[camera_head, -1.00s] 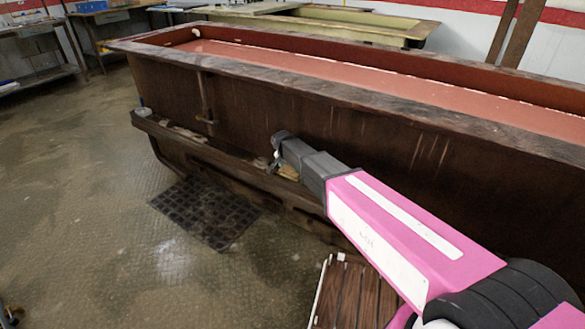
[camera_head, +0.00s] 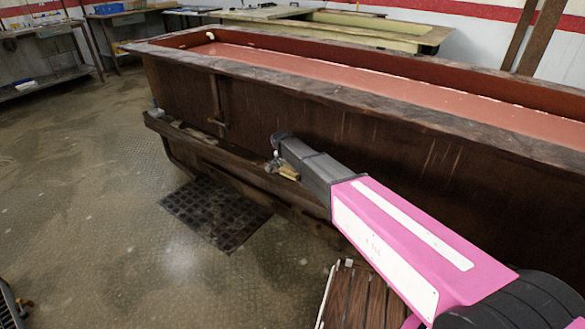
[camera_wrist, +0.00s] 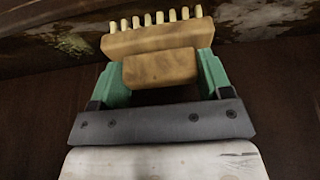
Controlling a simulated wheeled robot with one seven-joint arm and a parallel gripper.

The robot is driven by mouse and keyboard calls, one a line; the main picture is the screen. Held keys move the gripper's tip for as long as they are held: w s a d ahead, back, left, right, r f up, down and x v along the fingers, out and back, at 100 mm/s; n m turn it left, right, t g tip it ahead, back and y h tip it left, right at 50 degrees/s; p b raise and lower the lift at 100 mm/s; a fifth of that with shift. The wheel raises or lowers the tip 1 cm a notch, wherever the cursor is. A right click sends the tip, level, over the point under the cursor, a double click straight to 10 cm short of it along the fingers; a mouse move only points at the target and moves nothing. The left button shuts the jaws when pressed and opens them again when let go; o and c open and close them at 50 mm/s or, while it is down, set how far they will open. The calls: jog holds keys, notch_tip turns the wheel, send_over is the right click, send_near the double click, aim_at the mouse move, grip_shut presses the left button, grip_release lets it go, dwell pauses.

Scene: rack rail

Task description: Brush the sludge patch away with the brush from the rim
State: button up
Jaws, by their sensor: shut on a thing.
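My gripper (camera_wrist: 160,85) has green fingers closed on the wooden block of a brush (camera_wrist: 150,38); its pale bristle tufts point away from the palm. In the head view the brush (camera_head: 288,172) is a small tan piece below the dark end of my arm, beside the ledge along the tank's side. I cannot tell whether the bristles touch anything. The wrist view shows a mottled pale patch (camera_wrist: 268,16) at upper right and a small pale smear (camera_wrist: 72,44) at left, on dark surfaces beyond the brush. I cannot tell whether either is the sludge patch.
A long brown tank (camera_head: 290,110) has a wide rim (camera_head: 400,104) around a reddish inside. A ledge (camera_head: 195,140) runs along its near side. A black grating (camera_head: 215,212) and a slatted wooden piece (camera_head: 360,295) lie below.

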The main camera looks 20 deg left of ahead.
jog(key=shift+w+a, duration=0.3)
jog(key=shift+a, duration=0.6)
jog(key=shift+w, duration=0.1)
jog(key=shift+d, duration=0.15)
jog(key=shift+s+d+r, duration=0.1)
jog(key=shift+s+d, duration=0.2)
jog(key=shift+d, duration=0.6)
jog(key=shift+s+d, duration=0.3)
jog(key=shift+d, duration=0.6)
jog(key=shift+s+d, duration=0.55)
jog(key=shift+d, duration=1.3)
jog(key=shift+s+d, duration=0.5)
jog(key=shift+d, duration=1.3)
jog(key=shift+s+d, duration=0.55)
jog(key=shift+d, duration=1.3)
jog(key=shift+a, duration=0.15)
jog(key=shift+w+a, duration=0.3)
jog(key=shift+a, duration=0.6)
jog(key=shift+w+a, duration=0.3)
jog(key=shift+a, duration=0.55)
jog(key=shift+w+a+f, duration=0.1)
jog(key=shift+w+a, duration=0.4)
jog(key=shift+a, duration=1.35)
jog(key=shift+w+a+f, duration=0.1)
jog(key=shift+w+a, duration=0.45)
jog(key=shift+a, duration=1.25)
jog(key=shift+w+a, duration=0.5)
jog(key=shift+a, duration=1.35)
